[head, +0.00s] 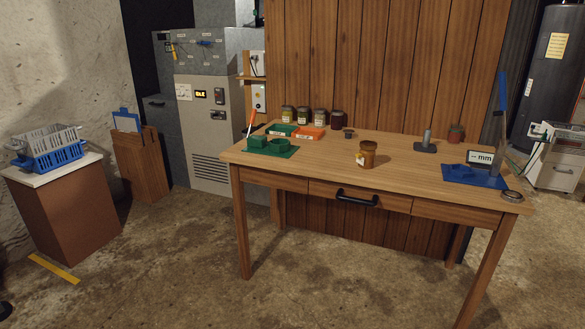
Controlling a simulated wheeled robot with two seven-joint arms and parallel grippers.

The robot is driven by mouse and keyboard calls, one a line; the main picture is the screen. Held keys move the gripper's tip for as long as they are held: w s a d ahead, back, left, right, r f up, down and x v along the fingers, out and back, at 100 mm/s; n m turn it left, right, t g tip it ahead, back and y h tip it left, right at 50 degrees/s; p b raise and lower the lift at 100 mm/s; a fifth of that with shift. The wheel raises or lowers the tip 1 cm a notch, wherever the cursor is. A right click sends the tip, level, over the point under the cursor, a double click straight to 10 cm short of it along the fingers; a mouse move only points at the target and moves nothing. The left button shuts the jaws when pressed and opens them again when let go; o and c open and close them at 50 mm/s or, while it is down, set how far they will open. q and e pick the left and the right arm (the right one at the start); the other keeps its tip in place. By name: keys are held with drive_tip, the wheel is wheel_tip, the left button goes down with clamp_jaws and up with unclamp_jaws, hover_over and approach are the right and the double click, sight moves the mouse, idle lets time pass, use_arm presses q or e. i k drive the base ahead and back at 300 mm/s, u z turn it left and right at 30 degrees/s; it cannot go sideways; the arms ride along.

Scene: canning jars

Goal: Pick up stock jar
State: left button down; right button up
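An amber-brown jar (367,154) with a pale label on its side stands upright alone near the middle of the wooden table (330,174). A row of several lidded jars (304,116) stands along the table's back edge, left of centre. Another small reddish jar (456,134) stands at the back right. I cannot tell from the labels which of these is the stock jar. Neither of my grippers is in view.
A green fixture (268,147), green and orange trays (310,133), a small dark cup (348,133), a grey post on a base (427,142), a blue measuring stand (472,175) and a tape roll (512,196) share the tabletop. Open floor (180,270) lies in front and left.

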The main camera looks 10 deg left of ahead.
sight(369, 156)
drive_tip(key=u, duration=1.2)
drive_tip(key=i, duration=1.3)
drive_tip(key=z, duration=0.75)
drive_tip(key=i, duration=0.75)
drive_tip(key=z, duration=0.85)
